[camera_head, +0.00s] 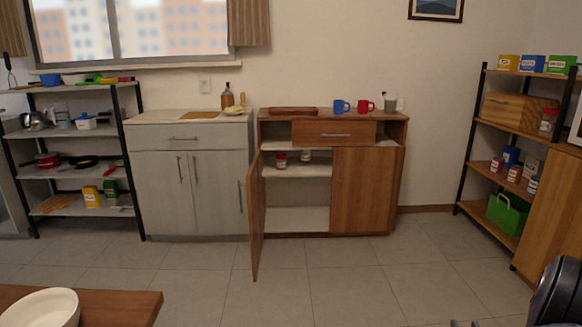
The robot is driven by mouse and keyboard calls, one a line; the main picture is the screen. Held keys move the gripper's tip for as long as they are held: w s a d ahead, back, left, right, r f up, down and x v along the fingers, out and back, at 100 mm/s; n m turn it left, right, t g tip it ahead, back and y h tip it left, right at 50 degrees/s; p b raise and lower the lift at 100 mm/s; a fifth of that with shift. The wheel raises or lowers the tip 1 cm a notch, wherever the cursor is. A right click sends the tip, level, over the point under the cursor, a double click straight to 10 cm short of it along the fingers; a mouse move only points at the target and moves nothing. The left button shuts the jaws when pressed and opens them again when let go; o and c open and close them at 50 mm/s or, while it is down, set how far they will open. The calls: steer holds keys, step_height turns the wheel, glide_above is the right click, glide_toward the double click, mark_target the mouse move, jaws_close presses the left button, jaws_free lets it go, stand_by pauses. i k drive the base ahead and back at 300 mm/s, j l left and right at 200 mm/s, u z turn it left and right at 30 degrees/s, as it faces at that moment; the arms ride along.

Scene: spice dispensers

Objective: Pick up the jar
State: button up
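Several jars are in view, and I cannot tell which one the task means. A small jar with a reddish lid (281,161) stands on the upper inner shelf of the brown cabinet, behind its open left door. A second small jar (305,156) stands to its right on the same shelf. On the right rack, a larger jar (547,123) stands beside a wooden box, and smaller labelled jars (514,174) stand on the shelf below. A dark rounded part of my arm shows at the bottom right corner.
The brown cabinet's left door (257,215) swings out toward me. Blue (341,106) and red (365,106) mugs stand on its top. A wooden table with a white bowl (42,308) fills the bottom left corner. The tiled floor between is clear.

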mark_target(281, 158)
steer(key=i+l+u, duration=0.1)
steer(key=i+u, duration=0.3)
steer(key=i+l+u, duration=0.1)
steer(key=u, duration=0.25)
steer(key=i+l+u, duration=0.5)
steer(key=i+l, duration=0.35)
steer(key=l, duration=0.2)
steer(key=i+l+u, duration=0.25)
steer(key=i+l, duration=0.2)
steer(key=l, duration=0.25)
steer(key=i+l, duration=0.2)
steer(key=l, duration=0.2)
steer(key=i+l, duration=0.2)
steer(key=l, duration=0.15)
steer(key=i+l, duration=0.2)
steer(key=l, duration=0.15)
steer(key=i+l, duration=0.2)
steer(key=l, duration=0.15)
steer(key=i+l, duration=0.2)
steer(key=l, duration=0.15)
steer(key=u, duration=0.05)
